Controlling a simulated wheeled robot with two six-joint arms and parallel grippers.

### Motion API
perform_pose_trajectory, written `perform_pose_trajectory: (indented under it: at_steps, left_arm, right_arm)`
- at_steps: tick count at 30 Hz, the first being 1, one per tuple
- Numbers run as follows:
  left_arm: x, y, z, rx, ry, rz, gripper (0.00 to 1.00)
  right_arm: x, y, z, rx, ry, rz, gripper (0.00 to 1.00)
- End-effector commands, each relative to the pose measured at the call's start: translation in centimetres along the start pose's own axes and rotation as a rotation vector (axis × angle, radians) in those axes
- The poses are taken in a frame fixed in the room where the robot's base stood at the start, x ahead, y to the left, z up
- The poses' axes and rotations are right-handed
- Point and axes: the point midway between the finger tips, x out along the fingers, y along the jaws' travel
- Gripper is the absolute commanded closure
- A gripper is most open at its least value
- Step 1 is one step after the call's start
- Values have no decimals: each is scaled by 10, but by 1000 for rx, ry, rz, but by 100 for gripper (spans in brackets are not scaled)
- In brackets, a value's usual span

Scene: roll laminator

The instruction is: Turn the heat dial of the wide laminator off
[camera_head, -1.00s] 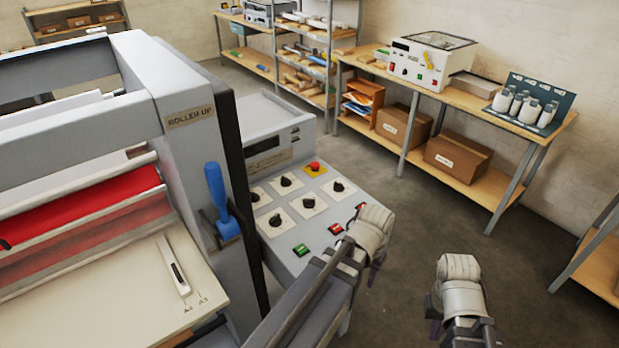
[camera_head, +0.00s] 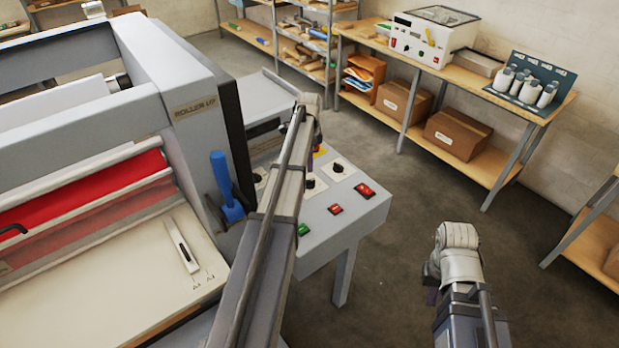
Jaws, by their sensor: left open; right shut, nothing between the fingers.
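The wide laminator (camera_head: 190,75) fills the left side, with a red roller band and a blue lever. Its grey control panel (camera_head: 340,210) extends to the right. Black dials on white plates show at the panel's right (camera_head: 337,168) and beside my arm (camera_head: 311,183). The other dials are mostly hidden behind my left arm; I cannot read which is the heat dial. My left gripper (camera_head: 317,138) is open over the panel's far part, its fingers small and hard to make out. My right gripper (camera_head: 433,285) is shut and empty over the floor, well right of the panel, largely hidden by its wrist.
The blue lever (camera_head: 226,187) stands close left of my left arm. Red and green buttons (camera_head: 335,209) line the panel's front. A wooden bench (camera_head: 460,85) with a smaller white machine (camera_head: 432,40) and boxes stands behind. The floor between is clear.

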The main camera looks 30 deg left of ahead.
Motion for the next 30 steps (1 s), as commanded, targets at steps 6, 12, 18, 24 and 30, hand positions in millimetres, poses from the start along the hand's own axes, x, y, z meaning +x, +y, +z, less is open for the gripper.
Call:
perform_pose_trajectory:
  at_steps: [6, 12, 18, 24, 30]
  left_arm:
    - [4, 1, 0, 1, 0, 0, 54]
    - [19, 1, 0, 1, 0, 0, 54]
    - [43, 1, -1, 1, 0, 0, 54]
    - [68, 1, -1, 0, 0, 0, 54]
    - [79, 1, -1, 0, 0, 0, 54]
  right_arm:
    - [4, 0, 0, 0, 0, 0, 100]
    - [18, -2, -1, -1, 0, 0, 100]
    - [43, -4, -3, -4, 1, 1, 100]
    - [68, -6, -4, -10, 1, 2, 100]
    - [78, -7, -5, -14, 1, 3, 100]
